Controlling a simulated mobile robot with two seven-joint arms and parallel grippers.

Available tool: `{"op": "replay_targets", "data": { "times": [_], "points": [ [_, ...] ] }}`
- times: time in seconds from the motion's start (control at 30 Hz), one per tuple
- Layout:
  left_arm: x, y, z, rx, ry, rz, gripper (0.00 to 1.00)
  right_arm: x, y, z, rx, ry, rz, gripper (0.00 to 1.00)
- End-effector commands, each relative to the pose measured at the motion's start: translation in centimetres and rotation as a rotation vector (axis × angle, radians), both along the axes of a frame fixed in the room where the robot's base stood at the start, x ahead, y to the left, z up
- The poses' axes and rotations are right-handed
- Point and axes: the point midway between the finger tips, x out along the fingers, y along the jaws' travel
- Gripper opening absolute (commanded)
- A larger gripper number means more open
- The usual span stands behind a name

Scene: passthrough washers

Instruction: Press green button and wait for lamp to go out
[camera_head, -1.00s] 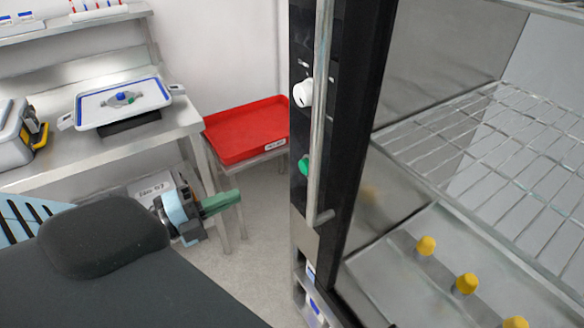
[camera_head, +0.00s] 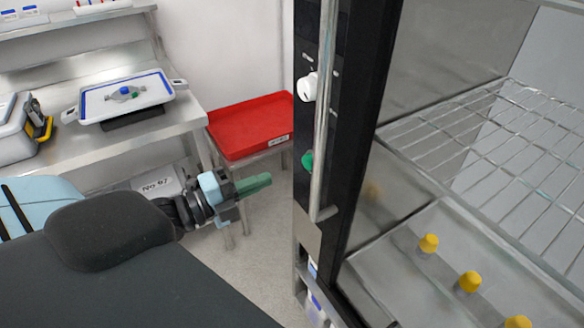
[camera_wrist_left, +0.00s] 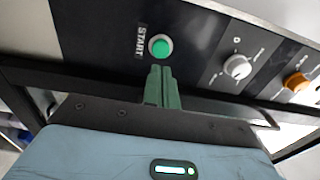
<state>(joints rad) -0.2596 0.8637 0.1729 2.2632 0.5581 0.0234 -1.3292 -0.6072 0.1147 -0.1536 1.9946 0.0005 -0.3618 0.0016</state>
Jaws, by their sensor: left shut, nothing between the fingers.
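The green button (camera_head: 307,161) is on the black front panel of the washer cabinet, partly beside the vertical handle bar. It also shows in the left wrist view (camera_wrist_left: 159,47), next to the word START. My left gripper (camera_head: 266,181) is shut and empty, its green fingers pointing at the panel from the left. In the left wrist view its fingertips (camera_wrist_left: 160,72) are just below the button, and a small gap seems to remain. An orange round piece (camera_wrist_left: 297,82) on the panel may be the lamp; I cannot tell whether it is lit. My right gripper is not in view.
A white knob (camera_head: 306,88) sits above the button. A metal handle bar (camera_head: 323,120) runs down the panel. A red tray (camera_head: 250,128) stands on a low table behind my gripper. Yellow-capped bottles (camera_head: 429,243) stand at the right.

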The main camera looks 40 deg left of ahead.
Motion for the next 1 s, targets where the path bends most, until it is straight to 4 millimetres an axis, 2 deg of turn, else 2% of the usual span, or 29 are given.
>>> {"op": "replay_targets", "data": {
  "times": [0.6,0.8,1.0],
  "points": [
    [5.8,-2.6,0.5,-0.001,-0.005,-0.001,0.0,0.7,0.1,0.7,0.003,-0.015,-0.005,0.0],
    [6.9,-3.1,0.4,0.0,-0.003,-0.001,0.0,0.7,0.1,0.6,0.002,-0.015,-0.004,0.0],
    [7.1,-3.2,0.3,0.001,0.0,-0.002,0.0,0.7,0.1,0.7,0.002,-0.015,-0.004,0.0]
  ]
}}
